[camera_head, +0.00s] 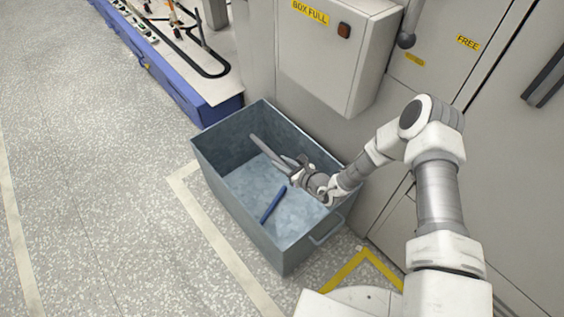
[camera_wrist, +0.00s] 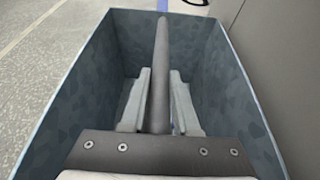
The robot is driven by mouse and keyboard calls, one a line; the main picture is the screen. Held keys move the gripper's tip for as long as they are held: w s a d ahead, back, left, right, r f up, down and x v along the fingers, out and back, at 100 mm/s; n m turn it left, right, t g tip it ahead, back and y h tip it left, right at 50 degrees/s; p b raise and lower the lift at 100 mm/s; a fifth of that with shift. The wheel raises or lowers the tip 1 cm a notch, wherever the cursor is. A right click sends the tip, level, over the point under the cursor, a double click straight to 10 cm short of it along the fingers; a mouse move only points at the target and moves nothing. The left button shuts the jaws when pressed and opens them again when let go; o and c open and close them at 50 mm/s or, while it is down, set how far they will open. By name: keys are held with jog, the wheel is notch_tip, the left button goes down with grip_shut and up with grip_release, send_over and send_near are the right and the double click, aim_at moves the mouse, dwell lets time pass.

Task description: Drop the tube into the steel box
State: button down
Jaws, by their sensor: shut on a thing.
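The steel box (camera_head: 228,205) is a blue-grey open bin standing on the floor; its walls also surround the wrist view (camera_wrist: 62,95). My gripper (camera_head: 296,166) is over the box opening, with its fingers within the outline of the rim. It is shut on a long dark grey tube (camera_head: 265,150), which points toward the far-left end of the box. In the wrist view the tube (camera_wrist: 161,65) runs straight ahead between the two fingers of my gripper (camera_wrist: 159,105). Its near end is hidden by the gripper. How deep it sits below the rim is hard to tell.
A blue bar (camera_head: 272,205) lies on the box floor. A grey cabinet (camera_head: 335,55) with a "BOX FULL" sign stands right behind the box. A blue-sided bench (camera_head: 190,95) is at the upper left. The floor left of the box is clear.

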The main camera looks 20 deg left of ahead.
jog(key=c, duration=0.6)
grip_release()
jog(key=p+v, duration=0.5)
jog(key=v, duration=1.2)
jog(key=shift+s+d+r, duration=0.1)
jog(key=shift+r, duration=0.1)
jog(key=shift+r, duration=0.1)
